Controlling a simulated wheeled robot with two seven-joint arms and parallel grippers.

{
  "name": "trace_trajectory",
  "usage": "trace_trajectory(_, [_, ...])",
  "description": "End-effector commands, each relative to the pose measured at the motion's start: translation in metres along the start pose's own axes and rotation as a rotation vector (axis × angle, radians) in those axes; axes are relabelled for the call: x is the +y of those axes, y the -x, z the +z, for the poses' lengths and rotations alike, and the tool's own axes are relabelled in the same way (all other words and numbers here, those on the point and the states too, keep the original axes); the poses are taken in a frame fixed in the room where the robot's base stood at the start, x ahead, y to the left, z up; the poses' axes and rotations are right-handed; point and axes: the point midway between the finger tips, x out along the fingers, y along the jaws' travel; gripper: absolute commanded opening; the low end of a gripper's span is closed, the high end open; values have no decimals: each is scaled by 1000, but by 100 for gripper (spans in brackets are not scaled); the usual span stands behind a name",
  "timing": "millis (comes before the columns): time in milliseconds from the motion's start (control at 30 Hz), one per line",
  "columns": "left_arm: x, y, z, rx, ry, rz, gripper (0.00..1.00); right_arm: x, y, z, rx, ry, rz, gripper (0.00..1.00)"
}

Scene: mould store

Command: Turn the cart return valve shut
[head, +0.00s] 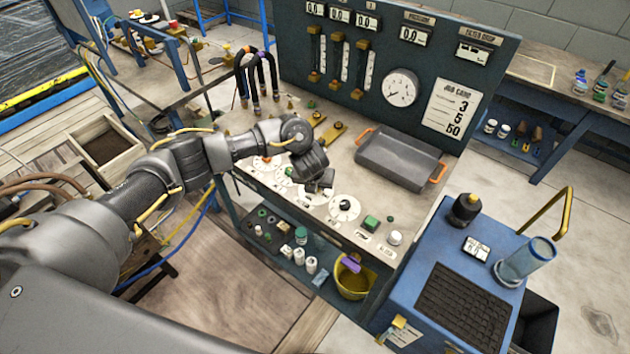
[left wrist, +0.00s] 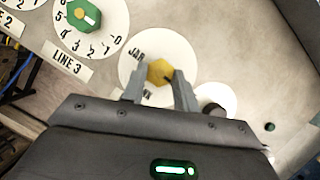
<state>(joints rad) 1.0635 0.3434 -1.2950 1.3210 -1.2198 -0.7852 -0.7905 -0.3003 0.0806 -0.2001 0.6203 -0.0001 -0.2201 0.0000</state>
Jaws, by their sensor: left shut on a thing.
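My left gripper (left wrist: 160,90) is shut on a yellow hexagonal knob (left wrist: 160,72) at the centre of a round white dial (left wrist: 130,68). The dial reads "JAR", with a second word partly hidden by a finger. In the head view my left gripper (head: 320,186) is over the front row of bench dials, and the knob is hidden there. The blue cart (head: 395,290) stands at the right; a small yellow fitting (head: 399,321) with a white label sits at its near left corner, its wording too small to read. My right gripper is not in view.
A green knob (left wrist: 84,15) on the "LINE 3" dial lies to the left of my fingers, and a black-knobbed dial (head: 345,206) to the right. A grey tray (head: 400,160) with orange handles sits behind on the bench. A gauge panel (head: 440,85) stands at the back.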

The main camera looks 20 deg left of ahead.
Motion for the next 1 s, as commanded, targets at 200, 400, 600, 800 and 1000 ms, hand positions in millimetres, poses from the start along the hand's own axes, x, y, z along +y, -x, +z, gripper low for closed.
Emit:
trace_trajectory(200, [0,1,2,-3,35,15,7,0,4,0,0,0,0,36])
trace_trajectory(400, [0,0,2,-3,41,17,7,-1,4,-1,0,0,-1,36])
trace_trajectory(600, [0,0,2,-3,41,17,7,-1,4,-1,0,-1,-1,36])
trace_trajectory(800, [0,0,1,-2,39,16,51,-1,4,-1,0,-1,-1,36])
trace_trajectory(1000, [0,0,1,-1,38,16,51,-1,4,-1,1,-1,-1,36])
